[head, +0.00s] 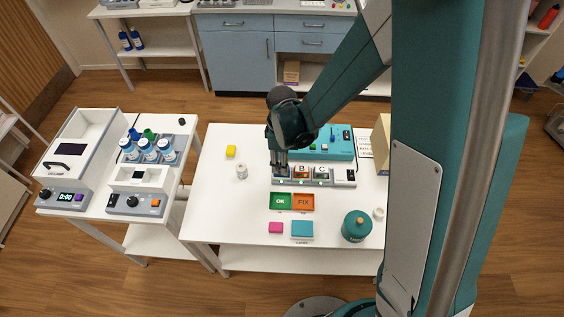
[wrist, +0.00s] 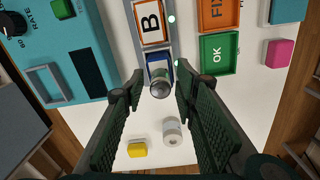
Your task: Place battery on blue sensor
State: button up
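A short grey cylinder, which looks like the battery (wrist: 160,88), stands end-on to the wrist camera over the blue sensor (wrist: 157,58). It appears to rest on the blue pad, but its base is hard to see. My gripper (wrist: 160,76) is open, with one finger on each side of the cylinder and visible gaps between. In the head view my gripper (head: 280,172) is low over the left end of the sensor strip and hides the blue sensor.
Sensors B (head: 301,172) and C (head: 321,173) sit right of my gripper. A white cylinder (head: 241,172) and yellow block (head: 231,152) are left. The teal device (head: 334,146) is behind. The green OK tray (head: 280,201) and orange FIX tray (head: 303,202) lie in front.

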jog(key=shift+r, duration=0.2)
notch_tip(320, 180, up, 12)
jog(key=p, duration=0.1)
dwell(0.8)
dwell(0.6)
jog(key=s+d+r+m+t, duration=0.2)
jog(key=s+d+r+m, duration=0.15)
jog(key=d+r, duration=0.35)
jog(key=s+d+r+m+t, duration=0.1)
jog(key=s+d+r+m, duration=0.1)
jog(key=d+r+m, duration=0.3)
jog(key=s+d+r+m+t, duration=0.4)
jog(key=s+d+r+m, duration=0.3)
jog(key=s+d, duration=0.3)
jog(key=d, duration=0.3)
jog(key=shift+s, duration=0.35)
